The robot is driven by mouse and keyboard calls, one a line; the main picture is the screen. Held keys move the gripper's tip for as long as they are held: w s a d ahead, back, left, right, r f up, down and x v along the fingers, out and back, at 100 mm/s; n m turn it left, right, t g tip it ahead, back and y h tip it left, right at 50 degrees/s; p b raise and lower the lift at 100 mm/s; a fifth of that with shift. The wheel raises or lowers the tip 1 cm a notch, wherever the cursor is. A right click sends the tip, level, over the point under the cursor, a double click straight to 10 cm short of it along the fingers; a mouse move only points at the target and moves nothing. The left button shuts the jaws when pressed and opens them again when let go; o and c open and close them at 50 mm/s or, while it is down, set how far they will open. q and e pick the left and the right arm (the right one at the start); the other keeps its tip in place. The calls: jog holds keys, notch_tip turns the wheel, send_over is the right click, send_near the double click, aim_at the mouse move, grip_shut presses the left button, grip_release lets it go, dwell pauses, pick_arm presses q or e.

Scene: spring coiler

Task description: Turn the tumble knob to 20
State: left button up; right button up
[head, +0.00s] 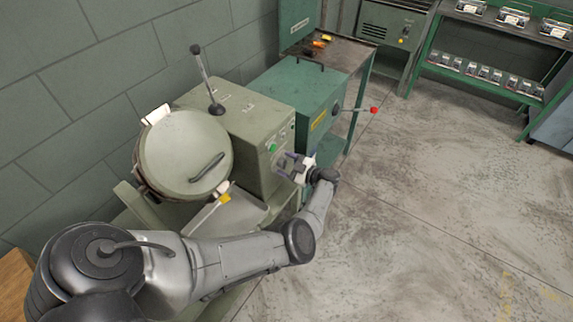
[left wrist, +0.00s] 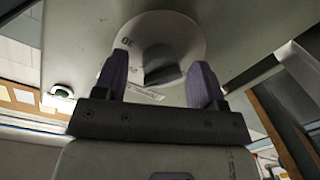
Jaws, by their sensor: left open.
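The tumble knob (left wrist: 160,68) is a dark grip on a round white dial (left wrist: 185,32) in the left wrist view. The dial bears small numbers; one at its left looks like 30, and the knob's setting cannot be read. My left gripper (left wrist: 158,88) is open, with one purple-grey finger on each side of the knob in the picture. I cannot tell whether the fingers touch it. In the head view my left gripper (head: 292,166) is at the front panel of the green-grey machine (head: 245,125) and hides the knob. My right gripper is out of view.
The machine carries a round lidded drum (head: 180,150), a black-knobbed lever (head: 205,75) and a green button (head: 273,148) near my gripper. A teal cabinet (head: 290,95) with a red-tipped handle (head: 373,110) stands behind. The floor (head: 430,200) to the right is clear.

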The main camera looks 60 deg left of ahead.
pick_arm(q)
jog(key=f+b+v, duration=0.1)
jog(key=b+v, duration=0.1)
jog(key=v, duration=1.1)
jog(key=shift+w+d+r, duration=0.2)
jog(key=shift+d+r, duration=0.15)
jog(key=shift+r, duration=0.15)
